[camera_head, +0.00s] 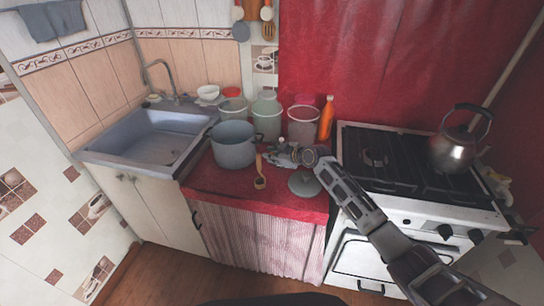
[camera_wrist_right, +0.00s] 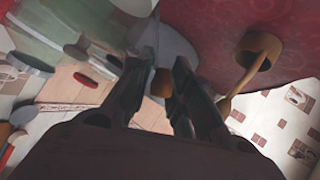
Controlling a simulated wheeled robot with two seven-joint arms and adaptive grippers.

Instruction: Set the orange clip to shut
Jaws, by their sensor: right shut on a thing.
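My right gripper (camera_head: 276,155) reaches in from the lower right over the red counter, just right of the big grey-blue pot. In the right wrist view its two dark fingers (camera_wrist_right: 160,75) are close together on a small orange piece, which I take to be the orange clip (camera_wrist_right: 160,84). The fingers hide most of it, so I cannot tell whether the clip stands open or shut. I cannot make the clip out in the head view. My left gripper is not in view.
The pot (camera_head: 233,147), several clear containers (camera_head: 303,124) and an orange bottle (camera_head: 326,118) crowd the counter behind. A long-handled wooden item (camera_head: 260,178) and a round grey-green lid (camera_head: 304,184) lie in front. The sink (camera_head: 150,142) is left, the stove (camera_head: 410,170) right.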

